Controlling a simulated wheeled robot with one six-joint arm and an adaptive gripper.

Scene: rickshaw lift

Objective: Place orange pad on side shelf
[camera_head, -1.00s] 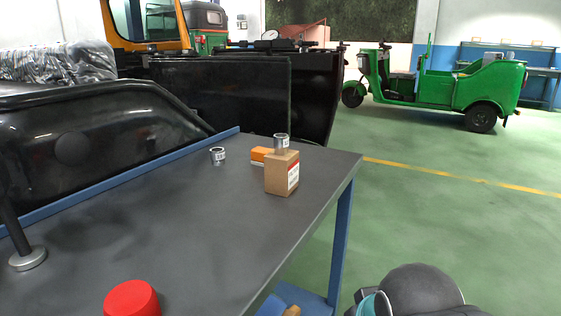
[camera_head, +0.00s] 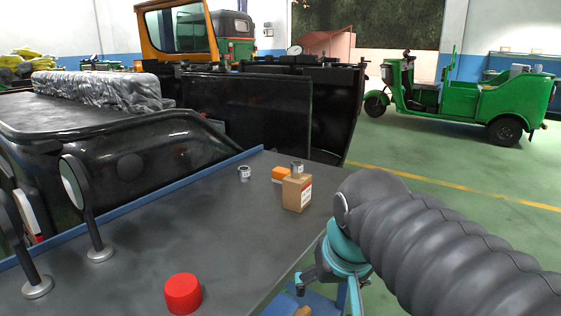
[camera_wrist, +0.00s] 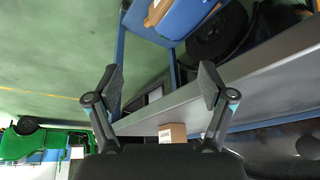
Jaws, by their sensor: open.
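The orange pad (camera_head: 283,173) lies on the dark grey table top (camera_head: 150,240), just behind and left of a cardboard box (camera_head: 297,192) that hides part of it. My gripper (camera_head: 325,287) is at the table's right edge, nearer the camera than the pad, and apart from it. In the wrist view my gripper (camera_wrist: 161,82) is open with nothing between its fingers. A blue shelf (camera_wrist: 190,18) shows low beside the table leg in the wrist view, with a brown item on it. The pad cannot be made out in the wrist view.
A metal can (camera_head: 297,169) stands at the cardboard box, another (camera_head: 244,173) to its left. A red cylinder (camera_head: 183,293) and a round mirror on a stand (camera_head: 77,190) are on the table. A black vehicle body (camera_head: 130,150) borders the table's far side. Green floor (camera_head: 440,190) is open at right.

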